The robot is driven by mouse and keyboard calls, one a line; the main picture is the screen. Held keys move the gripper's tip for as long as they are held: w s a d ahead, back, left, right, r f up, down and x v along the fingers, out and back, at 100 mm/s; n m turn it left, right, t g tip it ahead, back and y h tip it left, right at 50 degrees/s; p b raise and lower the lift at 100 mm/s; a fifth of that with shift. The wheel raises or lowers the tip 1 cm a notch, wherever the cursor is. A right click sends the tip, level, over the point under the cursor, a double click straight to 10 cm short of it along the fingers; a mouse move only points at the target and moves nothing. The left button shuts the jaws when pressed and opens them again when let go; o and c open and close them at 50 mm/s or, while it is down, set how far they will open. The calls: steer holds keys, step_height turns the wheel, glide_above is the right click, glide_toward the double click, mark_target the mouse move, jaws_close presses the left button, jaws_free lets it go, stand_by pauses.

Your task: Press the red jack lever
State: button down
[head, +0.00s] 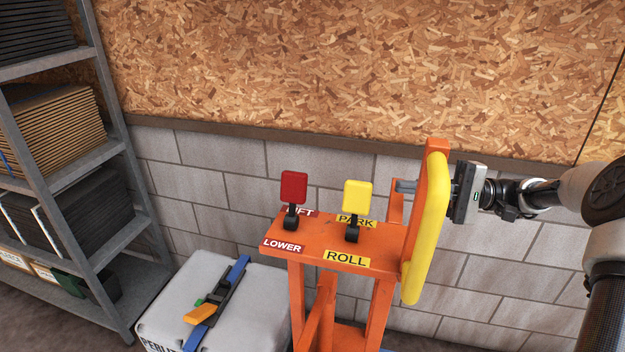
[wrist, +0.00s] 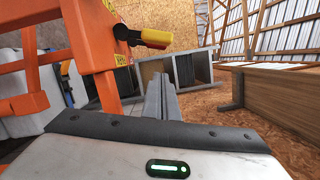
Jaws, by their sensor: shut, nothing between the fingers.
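The red jack lever (head: 294,187) stands upright on a black stem at the left of the orange panel, between the labels LIFT and LOWER. A yellow lever (head: 357,196) stands to its right, between PARK and ROLL. My gripper (head: 405,186) comes in from the right, behind the orange post, its fingertips showing just left of the post. It is shut and empty, apart from both levers, with the yellow lever between it and the red one. In the wrist view the shut fingers (wrist: 160,88) point forward, and a yellow lever pad (wrist: 156,36) with red beside it shows above them.
The orange post with its yellow padded bar (head: 424,230) stands close to my gripper. A grey bin (head: 180,300) with a blue strap stands left of the panel. A shelf (head: 115,150) is at the far left. A block wall (head: 235,185) runs behind.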

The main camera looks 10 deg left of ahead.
steer(key=shift+a, duration=0.1)
glide_toward(293, 201)
steer(key=w+a+r, duration=0.1)
steer(key=a, duration=0.1)
steer(key=w+a+r, duration=0.1)
steer(key=a, duration=0.1)
steer(key=w+a+r, duration=0.1)
steer(key=a, duration=0.1)
steer(key=shift+w+a, duration=0.25)
steer(key=shift+a, duration=0.05)
steer(key=shift+b, duration=0.3)
steer(key=shift+s+r+n+b, duration=0.25)
steer(key=shift+s+n+b, duration=0.2)
steer(key=shift+n+b, duration=0.15)
steer(key=shift+s+r+h, duration=0.1)
steer(key=shift+r+h, duration=0.05)
steer(key=shift+h, duration=0.15)
steer(key=shift+d, duration=0.1)
